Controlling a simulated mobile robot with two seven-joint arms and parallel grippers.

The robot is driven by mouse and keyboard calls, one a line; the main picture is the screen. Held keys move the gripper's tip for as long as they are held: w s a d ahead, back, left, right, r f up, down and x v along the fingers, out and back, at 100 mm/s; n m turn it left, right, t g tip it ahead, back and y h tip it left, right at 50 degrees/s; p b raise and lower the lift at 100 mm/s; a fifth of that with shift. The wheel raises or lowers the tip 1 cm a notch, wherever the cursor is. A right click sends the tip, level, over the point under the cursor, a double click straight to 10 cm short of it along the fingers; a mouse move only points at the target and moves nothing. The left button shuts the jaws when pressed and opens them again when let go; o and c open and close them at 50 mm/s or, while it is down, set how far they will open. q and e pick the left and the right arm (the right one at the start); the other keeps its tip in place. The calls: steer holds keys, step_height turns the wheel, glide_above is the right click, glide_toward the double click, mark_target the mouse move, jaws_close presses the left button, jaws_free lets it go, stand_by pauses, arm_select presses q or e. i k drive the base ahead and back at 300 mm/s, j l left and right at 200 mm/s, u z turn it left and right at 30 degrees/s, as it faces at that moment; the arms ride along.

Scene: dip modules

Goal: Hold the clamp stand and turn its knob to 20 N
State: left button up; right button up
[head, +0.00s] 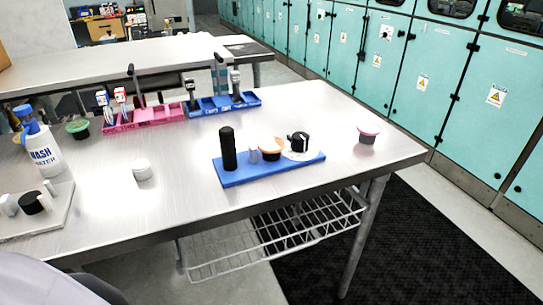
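The clamp stand appears to be the blue base (238,178) on the steel table, right of centre. A tall black post (228,148) stands at its left end. A small grey cylinder (253,157) and a cup with an orange top (271,146) stand in the middle. A black knob (299,142) sits over a white round dial (304,156) at the right end. The dial markings and knob setting are too small to read. Neither of my grippers is in view.
On the steel table (180,205) are a pink-topped cup (368,136), a white round piece (141,170), a wash bottle (43,148), a grey board (62,215) at left, and pink (150,116) and blue (205,107) trays behind. The table around the blue base is clear.

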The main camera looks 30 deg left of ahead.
mark_target(300, 144)
steer(key=i+u, duration=0.1)
steer(key=u, duration=1.5)
steer(key=i+l, duration=0.15)
steer(key=l, duration=0.2)
steer(key=i+l, duration=0.1)
steer(key=l, duration=0.3)
steer(key=i+u, duration=0.05)
